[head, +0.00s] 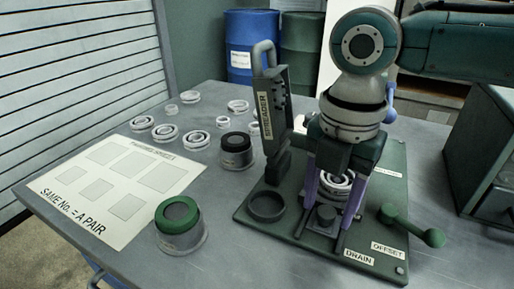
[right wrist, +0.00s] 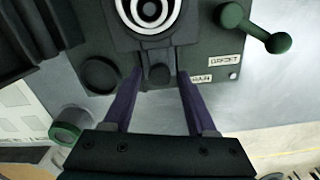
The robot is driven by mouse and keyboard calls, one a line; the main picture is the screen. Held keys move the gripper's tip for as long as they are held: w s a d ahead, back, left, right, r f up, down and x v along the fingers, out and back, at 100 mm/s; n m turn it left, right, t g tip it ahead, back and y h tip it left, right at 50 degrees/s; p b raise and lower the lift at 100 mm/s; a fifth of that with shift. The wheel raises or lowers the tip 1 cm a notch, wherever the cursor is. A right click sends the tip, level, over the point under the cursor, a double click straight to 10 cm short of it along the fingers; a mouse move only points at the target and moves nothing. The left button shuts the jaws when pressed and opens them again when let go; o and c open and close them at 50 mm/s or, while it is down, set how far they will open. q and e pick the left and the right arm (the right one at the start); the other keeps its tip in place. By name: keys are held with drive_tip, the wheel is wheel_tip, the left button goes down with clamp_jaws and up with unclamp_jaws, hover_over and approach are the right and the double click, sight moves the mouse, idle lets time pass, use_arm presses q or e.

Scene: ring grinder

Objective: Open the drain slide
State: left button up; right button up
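The drain slide shows as a small dark block (head: 325,216) at the front of the dark green grinder base, close to the "DRAIN" label (head: 359,258). In the right wrist view the block (right wrist: 159,75) sits just below the bright ring (right wrist: 150,11). My right gripper (head: 325,232) points down with its purple fingers on either side of the block. In the right wrist view the fingertips (right wrist: 161,80) stand apart, with a narrow gap on each side of the block. Whether the slide is open is hard to tell. My left gripper is not in view.
An upright "SPREADER" piece (head: 269,120) and a round recess (head: 267,206) are on the left. A green-rimmed cup (head: 179,222), a dark-topped cup (head: 236,150) and a marked mat (head: 80,190) lie further left.

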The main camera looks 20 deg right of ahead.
clamp_jaws()
idle(1.2)
